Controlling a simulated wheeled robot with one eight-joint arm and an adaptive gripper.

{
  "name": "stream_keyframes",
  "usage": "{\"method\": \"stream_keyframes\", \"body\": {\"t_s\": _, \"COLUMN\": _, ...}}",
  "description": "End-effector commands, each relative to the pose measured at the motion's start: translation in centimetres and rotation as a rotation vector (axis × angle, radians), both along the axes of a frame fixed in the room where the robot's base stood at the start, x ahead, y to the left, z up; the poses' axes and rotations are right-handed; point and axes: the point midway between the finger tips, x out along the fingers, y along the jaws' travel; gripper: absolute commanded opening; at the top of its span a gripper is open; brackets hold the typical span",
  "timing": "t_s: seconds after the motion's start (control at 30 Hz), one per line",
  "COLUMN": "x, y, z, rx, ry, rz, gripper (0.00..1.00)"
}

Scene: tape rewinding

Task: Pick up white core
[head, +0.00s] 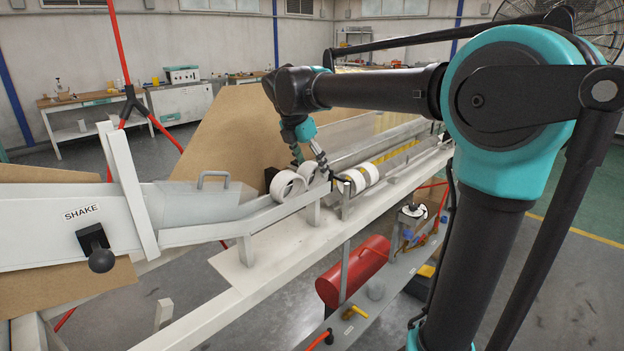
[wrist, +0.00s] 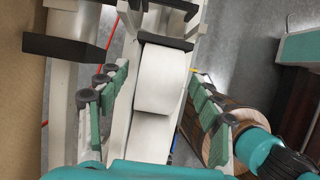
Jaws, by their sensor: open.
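Several white cores, short hollow white rings, rest in a row on the rail. In the head view, one pair (head: 287,186) sits left of my gripper (head: 312,162) and another pair (head: 353,180) sits just right of it. In the wrist view, one white core (wrist: 165,80) lies between the spread green-padded fingers of my gripper (wrist: 160,103), with a gap on both sides. A second white core (wrist: 150,135) shows below it, partly hidden by the gripper's teal body. My gripper is open and holds nothing.
A dark bracket (wrist: 166,43) crosses just beyond the core, and a black block (wrist: 62,46) stands at upper left. A brown cylinder shows behind the right finger. A white chute with a SHAKE label (head: 82,213) leads to the rail. A red tank (head: 352,272) is below.

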Motion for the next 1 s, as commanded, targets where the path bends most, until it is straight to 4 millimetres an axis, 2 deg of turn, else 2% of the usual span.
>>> {"method": "stream_keyframes", "body": {"t_s": 0.27, "x": 0.11, "y": -0.11, "z": -0.44, "rx": 0.000, "ry": 0.000, "rz": 0.000, "gripper": 0.66}}
{"method": "stream_keyframes", "body": {"t_s": 0.63, "x": 0.11, "y": -0.09, "z": -0.42, "rx": 0.000, "ry": 0.000, "rz": 0.001, "gripper": 0.24}}
{"method": "stream_keyframes", "body": {"t_s": 1.0, "x": 0.11, "y": -0.09, "z": -0.05, "rx": 0.000, "ry": 0.000, "rz": 0.001, "gripper": 0.24}}
